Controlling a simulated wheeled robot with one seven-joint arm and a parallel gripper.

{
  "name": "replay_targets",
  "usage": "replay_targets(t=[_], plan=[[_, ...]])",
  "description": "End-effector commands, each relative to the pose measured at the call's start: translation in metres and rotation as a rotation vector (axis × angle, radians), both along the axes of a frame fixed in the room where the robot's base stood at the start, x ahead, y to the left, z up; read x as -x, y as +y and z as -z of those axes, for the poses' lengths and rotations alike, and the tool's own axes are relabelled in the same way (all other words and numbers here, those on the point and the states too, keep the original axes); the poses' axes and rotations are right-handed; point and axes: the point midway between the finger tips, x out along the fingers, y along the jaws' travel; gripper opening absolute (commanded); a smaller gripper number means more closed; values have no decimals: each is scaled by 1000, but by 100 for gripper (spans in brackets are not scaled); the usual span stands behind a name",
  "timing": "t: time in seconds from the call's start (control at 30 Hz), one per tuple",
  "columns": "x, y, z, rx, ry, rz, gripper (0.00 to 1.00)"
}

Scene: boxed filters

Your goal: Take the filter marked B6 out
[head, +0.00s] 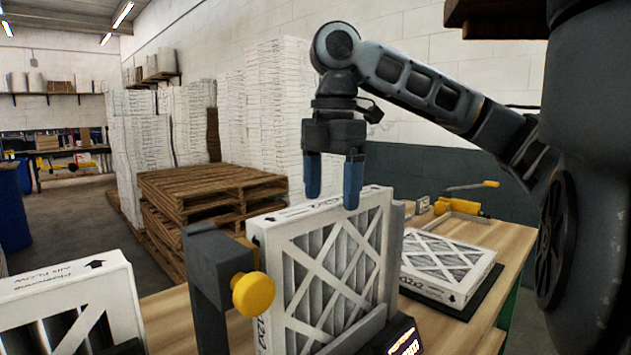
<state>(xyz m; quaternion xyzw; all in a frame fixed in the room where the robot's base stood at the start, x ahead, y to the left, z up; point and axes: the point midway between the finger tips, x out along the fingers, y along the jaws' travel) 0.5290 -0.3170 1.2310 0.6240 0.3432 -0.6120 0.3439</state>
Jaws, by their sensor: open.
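A white-framed pleated filter (325,265) with a crossed lattice face stands upright in a dark holder (215,290) on the wooden bench. Its top edge carries an arrow and small print. My gripper (332,198) points down just above and at this filter's top edge, its two blue fingers apart with nothing seen between them. I cannot tell if the fingers touch the frame. A second filter (445,262) lies flat on a dark pad at the right. A third (70,305) stands at the lower left, partly cut off. I cannot read B6 on any of them.
A yellow knob (253,292) sticks out of the holder's left post. A small lit display (404,345) is at the holder's front right. A yellow-handled tool (462,207) lies at the bench's back. Wooden pallets (205,190) and white stacks (280,110) stand behind.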

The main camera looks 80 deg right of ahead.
Motion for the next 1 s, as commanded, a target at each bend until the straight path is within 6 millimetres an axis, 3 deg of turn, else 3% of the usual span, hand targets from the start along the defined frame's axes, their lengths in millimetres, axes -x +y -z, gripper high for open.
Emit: replay_targets(t=[0.17,0.6,1.0], plan=[[3,0,10,7,21,-7,78],[3,0,68,6,18,-6,78],[2,0,79,8,16,-6,78]])
